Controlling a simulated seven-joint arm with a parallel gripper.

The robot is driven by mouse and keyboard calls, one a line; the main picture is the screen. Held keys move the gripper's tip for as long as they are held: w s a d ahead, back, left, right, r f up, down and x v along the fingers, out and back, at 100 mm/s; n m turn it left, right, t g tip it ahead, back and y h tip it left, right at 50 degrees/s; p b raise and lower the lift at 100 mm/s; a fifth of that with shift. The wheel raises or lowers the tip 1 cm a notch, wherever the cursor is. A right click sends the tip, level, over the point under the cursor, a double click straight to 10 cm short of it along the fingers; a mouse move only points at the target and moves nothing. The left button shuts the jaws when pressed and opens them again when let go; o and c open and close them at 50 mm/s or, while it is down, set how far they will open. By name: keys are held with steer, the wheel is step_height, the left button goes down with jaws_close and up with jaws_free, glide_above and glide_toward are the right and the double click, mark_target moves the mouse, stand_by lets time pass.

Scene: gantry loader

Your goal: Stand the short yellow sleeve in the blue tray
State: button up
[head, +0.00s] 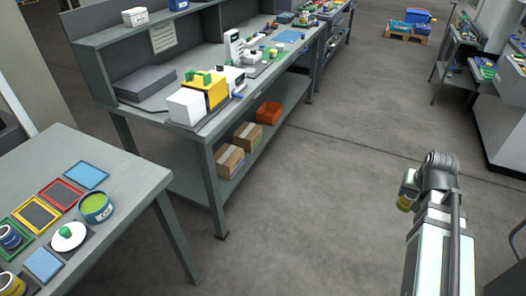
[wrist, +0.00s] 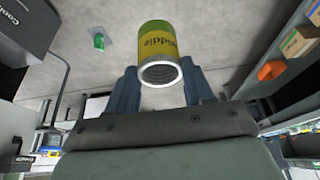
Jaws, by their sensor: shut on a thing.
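A short yellow sleeve (wrist: 158,52) with a green band and dark lettering sits between the fingers of my gripper (wrist: 160,85) in the wrist view. My gripper is shut on it, and its ringed, open end faces the camera. In the head view the sleeve (head: 404,203) is a small yellow piece at the end of my arm, high over bare floor at the right. On the table at the left, a flat light-blue square (head: 86,174) lies at the back and another (head: 43,264) near the front.
Red (head: 60,193), yellow (head: 38,213) and green-framed squares lie on the left table. A workbench (head: 190,140) stands behind; open floor separates my arm from the table.

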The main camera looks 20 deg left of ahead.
steer(key=w+a+r+n+y, duration=0.1)
steer(key=w+a+r+n, duration=0.2)
steer(key=a, duration=1.6)
steer(key=w+a+r+n+y, duration=0.15)
steer(key=a+n, duration=0.25)
steer(key=a, duration=1.6)
steer(key=s+a+r+n+g, duration=0.1)
steer(key=s+a, duration=0.1)
steer(key=a, duration=0.6)
steer(key=s+a+r+n+g, duration=0.1)
steer(key=s+a+n, duration=0.1)
steer(key=a, duration=0.5)
steer(key=s+a+r+n+y, duration=0.1)
steer(key=s+a, duration=0.4)
steer(key=a, duration=0.3)
steer(key=s+a+r+n+g, duration=0.1)
steer(key=s+a+n, duration=0.1)
steer(key=s+a, duration=0.55)
steer(key=s+a+r+n+y, duration=0.1)
steer(key=s+a, duration=0.3)
steer(key=a, duration=0.6)
steer(key=s+a+r+n, duration=0.1)
steer(key=s+a+n, duration=0.1)
steer(key=s+a, duration=0.6)
steer(key=s+a+r+n+g, duration=0.1)
steer(key=s+a+n, duration=0.1)
steer(key=s+a, duration=0.7)
steer(key=s, duration=0.4)
steer(key=shift+s+r, duration=0.25)
steer(key=shift+r, duration=0.05)
